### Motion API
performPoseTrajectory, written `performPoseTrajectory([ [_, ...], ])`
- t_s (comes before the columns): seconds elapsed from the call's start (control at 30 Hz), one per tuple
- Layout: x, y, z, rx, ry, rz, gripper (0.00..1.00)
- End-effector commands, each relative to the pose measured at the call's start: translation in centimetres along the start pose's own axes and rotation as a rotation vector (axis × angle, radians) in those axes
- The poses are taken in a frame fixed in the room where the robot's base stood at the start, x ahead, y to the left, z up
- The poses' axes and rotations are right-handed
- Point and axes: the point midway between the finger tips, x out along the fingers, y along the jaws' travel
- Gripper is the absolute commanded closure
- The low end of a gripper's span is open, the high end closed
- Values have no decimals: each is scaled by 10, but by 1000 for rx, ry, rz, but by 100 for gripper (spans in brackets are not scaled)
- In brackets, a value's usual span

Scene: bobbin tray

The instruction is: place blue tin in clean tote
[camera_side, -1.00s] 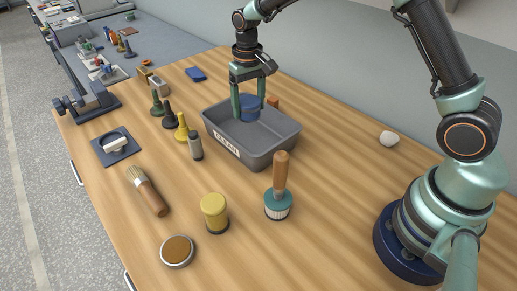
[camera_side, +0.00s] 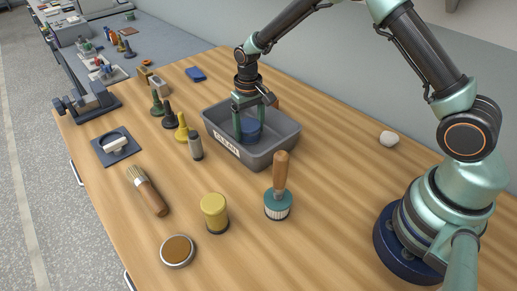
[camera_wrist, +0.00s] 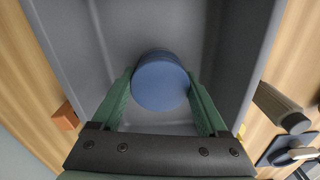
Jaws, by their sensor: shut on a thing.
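The blue tin (camera_side: 250,129) is a short round tin, low inside the grey tote (camera_side: 284,150), which has a label on its front wall reading CLEAN. My gripper (camera_side: 249,132) is shut on the tin, with one green finger on each side. In the wrist view the tin (camera_wrist: 160,82) sits between the two fingers (camera_wrist: 160,98), with the tote floor (camera_wrist: 180,25) around it. I cannot tell whether the tin's underside touches the tote floor.
Dark, green and yellow cones (camera_side: 181,128) and a grey-capped bottle (camera_side: 195,146) stand left of the tote. A wooden-handled brush (camera_side: 279,190) stands close in front. The right side of the table is mostly clear.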

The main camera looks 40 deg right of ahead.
Motion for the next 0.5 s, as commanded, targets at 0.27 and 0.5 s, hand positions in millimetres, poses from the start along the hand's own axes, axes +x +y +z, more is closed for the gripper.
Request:
performPoseTrajectory([
  [0.27,1,0,0,0,0,0,0],
  [0.5,-10,0,0,0,1,0,0],
])
